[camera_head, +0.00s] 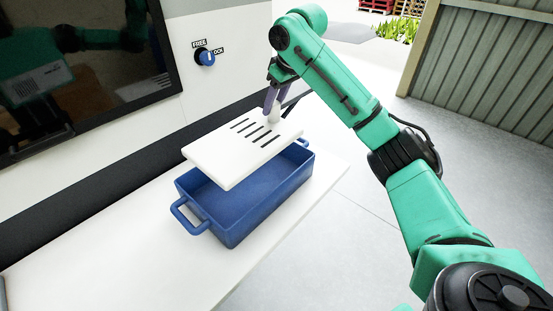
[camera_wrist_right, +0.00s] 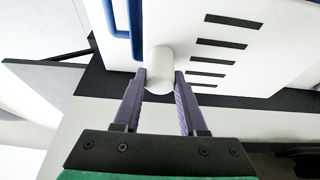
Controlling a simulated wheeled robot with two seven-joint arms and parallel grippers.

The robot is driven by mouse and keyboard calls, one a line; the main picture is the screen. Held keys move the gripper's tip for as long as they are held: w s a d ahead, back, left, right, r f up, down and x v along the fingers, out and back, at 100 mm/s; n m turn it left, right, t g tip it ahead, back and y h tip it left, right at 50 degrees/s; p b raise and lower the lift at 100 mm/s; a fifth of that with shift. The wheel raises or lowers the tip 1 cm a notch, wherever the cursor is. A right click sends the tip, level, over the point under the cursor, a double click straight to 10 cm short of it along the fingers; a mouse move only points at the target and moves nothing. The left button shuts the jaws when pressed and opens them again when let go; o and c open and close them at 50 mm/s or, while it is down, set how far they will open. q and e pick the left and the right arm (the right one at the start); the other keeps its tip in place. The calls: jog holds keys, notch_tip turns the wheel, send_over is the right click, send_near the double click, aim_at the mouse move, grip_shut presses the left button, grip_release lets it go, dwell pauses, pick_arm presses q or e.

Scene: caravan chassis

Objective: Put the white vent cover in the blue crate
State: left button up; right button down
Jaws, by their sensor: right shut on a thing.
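The white vent cover (camera_head: 226,157) is a flat white panel with several dark slots and a white round knob. My right gripper (camera_head: 271,104) is shut on its knob, at the far end of the cover. In the right wrist view the fingers of the right gripper (camera_wrist_right: 161,82) close on the knob, and the slotted vent cover (camera_wrist_right: 280,45) fills the upper right. The cover is over the blue crate (camera_head: 240,219), slightly tilted, hiding much of the crate's opening. The crate sits on a white shelf. My left gripper is not in view.
The white shelf (camera_head: 150,260) has bare room in front of the crate and to its left. A wall with a blue knob (camera_head: 207,58) and a dark glossy window (camera_head: 80,75) stands behind. Grey floor (camera_head: 330,240) lies to the right.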

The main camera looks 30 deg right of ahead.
aim_at(276, 116)
jog(key=f, duration=0.5)
jog(key=shift+s+a+f, duration=0.3)
jog(key=shift+f, duration=0.05)
jog(key=f, duration=0.3)
jog(key=f+p, duration=0.1)
jog(key=f, duration=0.5)
jog(key=shift+w+d+f, duration=0.1)
jog(key=shift+w+d, duration=0.15)
jog(key=shift+f+p, duration=0.3)
jog(key=shift+f, duration=0.05)
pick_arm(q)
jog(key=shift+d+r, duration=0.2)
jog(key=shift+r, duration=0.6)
pick_arm(e)
jog(key=shift+f, duration=0.1)
jog(key=shift+c, duration=2.3)
grip_release()
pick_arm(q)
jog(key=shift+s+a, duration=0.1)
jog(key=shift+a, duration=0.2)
